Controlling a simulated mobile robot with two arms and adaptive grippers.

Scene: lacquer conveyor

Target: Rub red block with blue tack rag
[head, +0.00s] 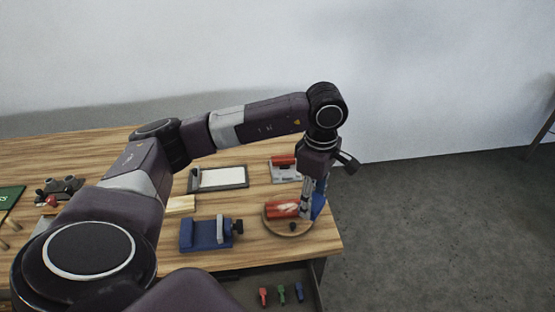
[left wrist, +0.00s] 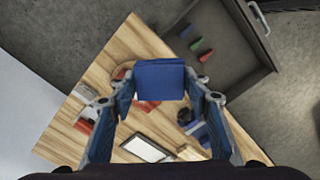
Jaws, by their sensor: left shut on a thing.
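My left gripper (head: 313,206) is shut on the blue tack rag (head: 320,198), at the right end of the red block (head: 282,209). The block lies on a round wooden disc (head: 272,227) near the table's right corner and bears a pale patch. In the left wrist view, the square rag (left wrist: 160,80) spans the space between my fingers and hides much of the block (left wrist: 146,106) and disc (left wrist: 121,70). Whether rag and block touch is unclear. My right gripper is not in view.
A blue vise (head: 200,236) and a white framed panel (head: 221,178) stand left of the disc. A grey holder with a red top (head: 284,173) is behind it. An open drawer (head: 240,289) below the front edge holds small red, green and blue pieces.

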